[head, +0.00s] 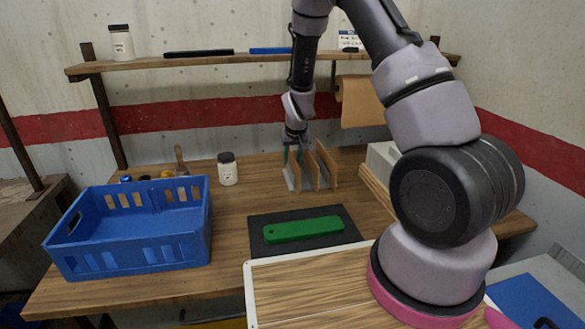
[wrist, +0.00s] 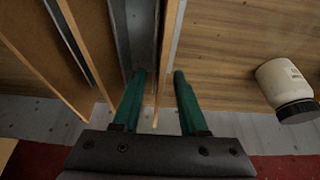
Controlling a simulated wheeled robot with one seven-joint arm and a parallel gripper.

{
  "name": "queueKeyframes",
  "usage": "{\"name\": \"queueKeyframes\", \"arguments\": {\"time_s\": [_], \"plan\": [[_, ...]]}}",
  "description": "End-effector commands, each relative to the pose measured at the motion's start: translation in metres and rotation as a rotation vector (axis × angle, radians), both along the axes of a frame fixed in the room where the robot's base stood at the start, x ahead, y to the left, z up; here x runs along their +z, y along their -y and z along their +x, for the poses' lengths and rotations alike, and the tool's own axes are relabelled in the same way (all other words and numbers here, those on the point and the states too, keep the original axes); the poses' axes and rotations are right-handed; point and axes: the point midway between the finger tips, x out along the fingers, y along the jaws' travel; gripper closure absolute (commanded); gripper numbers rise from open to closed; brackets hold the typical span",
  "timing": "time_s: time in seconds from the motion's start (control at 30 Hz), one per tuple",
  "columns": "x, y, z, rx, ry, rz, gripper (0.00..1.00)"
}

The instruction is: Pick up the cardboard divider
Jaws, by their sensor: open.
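Several thin upright boards stand side by side at the back of the wooden table in the head view, with brown cardboard dividers (head: 327,165) to the right of a grey upright plate (head: 291,177). My gripper (head: 297,152) is over the left end of this row, pointing down. In the wrist view, my gripper (wrist: 160,74) has its green fingers apart, one on each side of a thin brown upright edge. I cannot tell whether either finger touches it. More cardboard dividers (wrist: 87,45) stand to the left there, outside the fingers.
A white jar with a dark lid (head: 228,170) stands left of the row; it shows in the wrist view (wrist: 284,84). A blue crate (head: 135,250) is at the left. A green bar (head: 303,229) lies on a dark mat (head: 345,237) in front. A shelf (head: 200,63) runs above.

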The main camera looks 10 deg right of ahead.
Motion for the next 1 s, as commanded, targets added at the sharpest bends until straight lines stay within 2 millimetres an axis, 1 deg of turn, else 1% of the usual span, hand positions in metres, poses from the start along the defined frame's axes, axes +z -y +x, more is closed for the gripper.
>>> {"name": "queueKeyframes", "arguments": {"time_s": [0.03, 0.07, 0.1, 0.13, 0.47, 0.57, 0.67, 0.9, 1.0], "plan": [[0.000, 0.000, 0.000, 0.000, 0.000, 0.000, 0.61], [0.000, 0.000, 0.000, 0.000, 0.000, 0.000, 0.73], [0.000, 0.000, 0.000, 0.000, 0.000, 0.000, 0.88], [0.000, 0.000, 0.000, 0.000, 0.000, 0.000, 1.00], [0.001, 0.000, 0.000, 0.000, 0.000, 0.000, 1.00], [0.006, 0.000, 0.000, 0.000, 0.001, 0.000, 1.00], [0.020, -0.001, 0.001, 0.000, 0.004, 0.001, 1.00], [0.069, -0.001, 0.001, 0.001, 0.004, 0.001, 1.00], [0.085, -0.001, 0.000, 0.001, 0.003, 0.001, 1.00]]}}
